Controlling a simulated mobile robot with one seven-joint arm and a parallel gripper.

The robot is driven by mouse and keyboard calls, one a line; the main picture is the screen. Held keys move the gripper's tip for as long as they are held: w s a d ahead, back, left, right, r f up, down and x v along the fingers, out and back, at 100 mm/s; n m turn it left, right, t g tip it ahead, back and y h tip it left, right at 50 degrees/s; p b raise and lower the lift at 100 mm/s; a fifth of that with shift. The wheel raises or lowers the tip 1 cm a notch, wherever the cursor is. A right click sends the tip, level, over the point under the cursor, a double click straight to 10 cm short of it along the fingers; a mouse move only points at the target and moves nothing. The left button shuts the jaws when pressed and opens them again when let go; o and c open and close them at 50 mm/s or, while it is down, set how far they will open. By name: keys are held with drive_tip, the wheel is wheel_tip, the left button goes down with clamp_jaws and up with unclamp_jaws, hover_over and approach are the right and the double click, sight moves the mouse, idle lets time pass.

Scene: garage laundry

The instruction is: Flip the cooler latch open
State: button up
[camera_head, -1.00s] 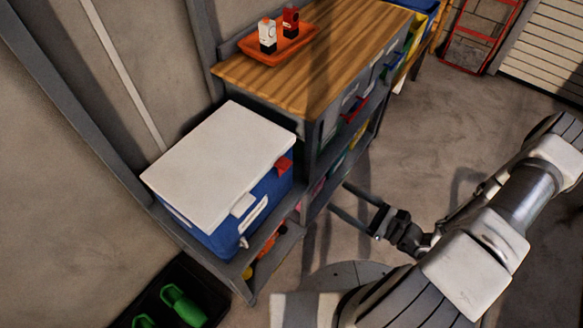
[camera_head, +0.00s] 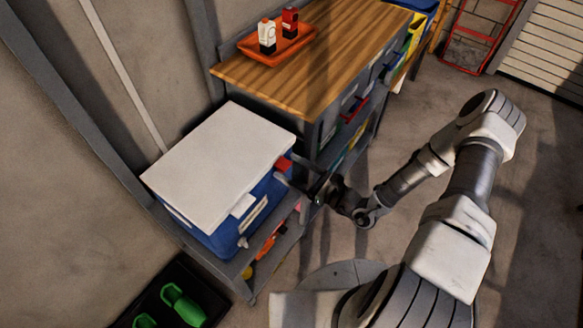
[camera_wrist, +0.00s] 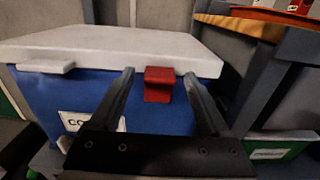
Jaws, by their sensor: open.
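The cooler (camera_head: 222,165) has a white lid and a blue body and sits on a low grey shelf. Its lid lies flat and shut. The red latch (camera_head: 284,165) is on the front face near the right end, just under the lid's edge. In the wrist view the red latch (camera_wrist: 158,84) shows between my two fingertips, a little beyond them. My gripper (camera_head: 284,182) is open and empty in front of the latch; I cannot tell whether a fingertip touches the cooler. The wrist view shows my gripper (camera_wrist: 158,82) with its fingers spread on either side of the latch.
A wooden-topped workbench (camera_head: 345,45) with bins stands close to the right of the cooler. An orange tray (camera_head: 283,45) on it holds two bottles. A black mat (camera_head: 165,270) with green shoes lies at the lower left. The floor to the right is open.

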drive_tip(key=shift+c, duration=0.2)
clamp_jaws()
drive_tip(key=shift+f, duration=0.1)
